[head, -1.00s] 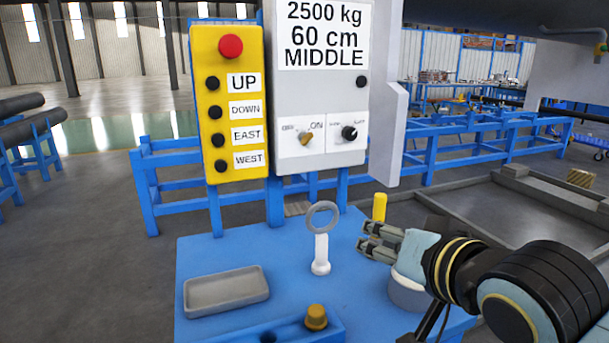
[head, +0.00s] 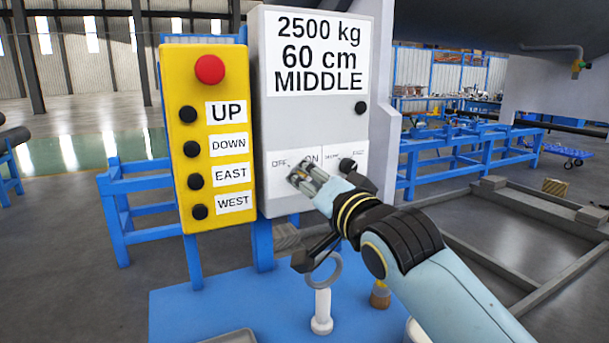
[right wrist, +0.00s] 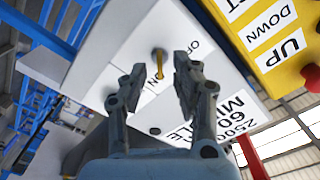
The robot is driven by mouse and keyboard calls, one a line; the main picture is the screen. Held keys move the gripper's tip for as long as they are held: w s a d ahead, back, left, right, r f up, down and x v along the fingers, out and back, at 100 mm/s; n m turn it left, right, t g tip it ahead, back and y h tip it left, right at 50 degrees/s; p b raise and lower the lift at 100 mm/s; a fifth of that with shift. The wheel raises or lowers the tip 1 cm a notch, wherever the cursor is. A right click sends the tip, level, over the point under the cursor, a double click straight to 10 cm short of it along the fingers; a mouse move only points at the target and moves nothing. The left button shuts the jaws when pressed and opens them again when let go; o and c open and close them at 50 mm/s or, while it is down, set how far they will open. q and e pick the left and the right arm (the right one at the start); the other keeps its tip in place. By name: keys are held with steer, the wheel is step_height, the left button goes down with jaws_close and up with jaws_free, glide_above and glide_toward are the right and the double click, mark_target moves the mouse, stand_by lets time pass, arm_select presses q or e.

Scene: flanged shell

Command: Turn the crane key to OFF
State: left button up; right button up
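The control box (head: 285,120) has a white key panel marked OFF and ON on its front. The yellow crane key (right wrist: 159,64) stands out of this panel in the right wrist view. In the head view my right gripper covers most of the key. My right gripper (head: 298,172) is at the key panel, coming in from the lower right. In the right wrist view its two fingers (right wrist: 160,70) are apart, one on each side of the key, with gaps showing. I cannot tell how deep the key sits between them. My left gripper is not in view.
A black selector knob (head: 347,165) is just right of the key panel. The yellow button box (head: 207,140) with a red button stands to the left. Below, the blue table (head: 200,300) bears a white post with a grey ring (head: 322,310) and a brass-coloured piece (head: 380,296).

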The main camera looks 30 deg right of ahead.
steer(key=shift+w, duration=0.95)
steer(key=shift+c, duration=0.4)
jaws_close()
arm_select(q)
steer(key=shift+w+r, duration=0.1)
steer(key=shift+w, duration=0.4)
